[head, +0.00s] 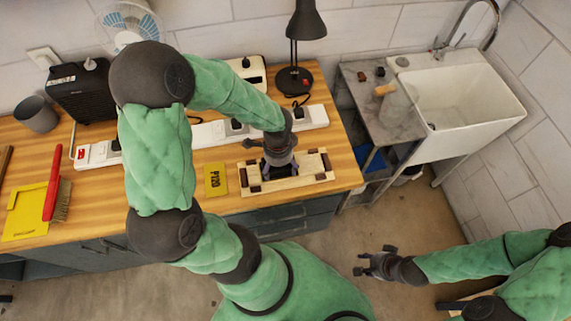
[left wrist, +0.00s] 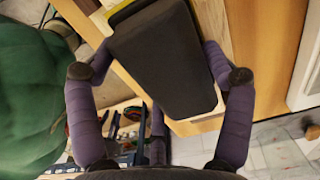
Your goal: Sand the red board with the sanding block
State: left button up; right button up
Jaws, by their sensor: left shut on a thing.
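My left gripper (head: 279,168) is over the pale wooden frame (head: 300,182) near the bench's front edge. It is shut on a dark grey block (left wrist: 165,60), which looks like the sanding block. In the left wrist view its purple fingers (left wrist: 160,75) grip the block's two sides. I cannot tell whether the block touches the surface below. The frame has dark red-brown pieces at its ends. No plainly red board shows; my gripper and the block hide the frame's middle. My right gripper (head: 373,262) is open and empty, above the floor right of the bench.
A yellow P120 sheet (head: 215,179) lies left of the frame. White power strips (head: 207,133) and a black lamp (head: 294,80) stand behind. A sink (head: 460,90) is at the right.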

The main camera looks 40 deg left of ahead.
aim_at(263, 167)
pick_arm(q)
jog(key=shift+s+a, duration=0.5)
jog(key=shift+s, duration=0.05)
jog(key=shift+s+a, duration=0.9)
jog(key=shift+s+a+f, duration=0.15)
jog(key=shift+s+f, duration=0.05)
jog(key=shift+s, duration=0.2)
jog(key=shift+a+r+p, duration=0.1)
jog(key=shift+r+p, duration=0.65)
jog(key=shift+p, duration=0.2)
jog(key=shift+w+r+p, duration=0.15)
jog(key=shift+r+p, duration=1.85)
jog(key=shift+r, duration=0.4)
jog(key=shift+f, duration=0.1)
